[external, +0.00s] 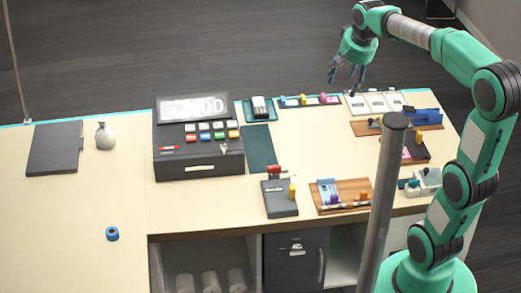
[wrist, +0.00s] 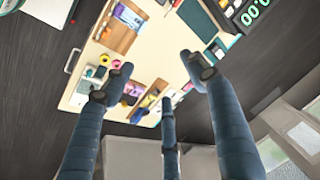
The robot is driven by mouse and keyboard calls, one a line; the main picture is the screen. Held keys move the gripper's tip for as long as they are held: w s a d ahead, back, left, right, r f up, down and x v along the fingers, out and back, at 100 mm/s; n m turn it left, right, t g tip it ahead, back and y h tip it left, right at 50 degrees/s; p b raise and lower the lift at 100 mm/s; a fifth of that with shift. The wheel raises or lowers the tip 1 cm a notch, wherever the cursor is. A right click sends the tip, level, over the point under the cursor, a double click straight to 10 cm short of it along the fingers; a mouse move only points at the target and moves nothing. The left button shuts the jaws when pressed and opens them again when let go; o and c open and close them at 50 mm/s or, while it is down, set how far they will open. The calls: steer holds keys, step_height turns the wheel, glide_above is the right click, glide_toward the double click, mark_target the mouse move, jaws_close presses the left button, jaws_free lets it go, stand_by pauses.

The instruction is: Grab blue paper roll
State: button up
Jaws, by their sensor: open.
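A small blue roll (external: 112,234) with a dark centre lies on the left part of the pale counter (external: 60,215), near the front in the external view. I do not see it in the wrist view. My gripper (external: 344,84) hangs high above the far right part of the counter, far to the right of the roll and well apart from it. Its dark fingers are spread open and empty in the wrist view (wrist: 157,72).
A dark cash register (external: 198,170) stands mid-counter. A grey vase (external: 105,136) and a dark folder (external: 54,148) lie at the left. Several trays crowd the right. A grey post (external: 385,190) rises in front. The counter around the roll is clear.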

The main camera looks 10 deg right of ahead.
steer(key=w+a+m+g+p, duration=0.1)
steer(key=w+a, duration=0.4)
steer(key=a, duration=0.5)
steer(key=w+a+p, duration=0.1)
steer(key=w+a, duration=0.4)
steer(key=a, duration=0.5)
steer(key=w+a+f+m+g, duration=0.1)
steer(key=a+f, duration=0.3)
steer(key=a, duration=0.6)
steer(key=w+a+f, duration=0.1)
steer(key=a+f, duration=0.2)
steer(key=a, duration=0.7)
steer(key=s+a+f+p, duration=0.1)
steer(key=s+a+f, duration=0.1)
steer(key=a+f, duration=0.35)
steer(key=s+a+f+m+g, duration=0.1)
steer(key=s+a+f, duration=0.1)
steer(key=a, duration=0.6)
steer(key=s+a+f+p, duration=0.1)
steer(key=s+a+f, duration=0.15)
steer(key=a, duration=0.35)
steer(key=s+a+f+m+h+p, duration=0.1)
steer(key=s+a+f, duration=1.1)
steer(key=a+f, duration=0.2)
steer(key=shift+s+a+f+m+g, duration=0.3)
steer(key=shift+s+a+f+g, duration=0.1)
steer(key=shift+a, duration=0.55)
glide_above(110, 232)
steer(key=shift+f, duration=4.25)
steer(key=shift+f, duration=0.1)
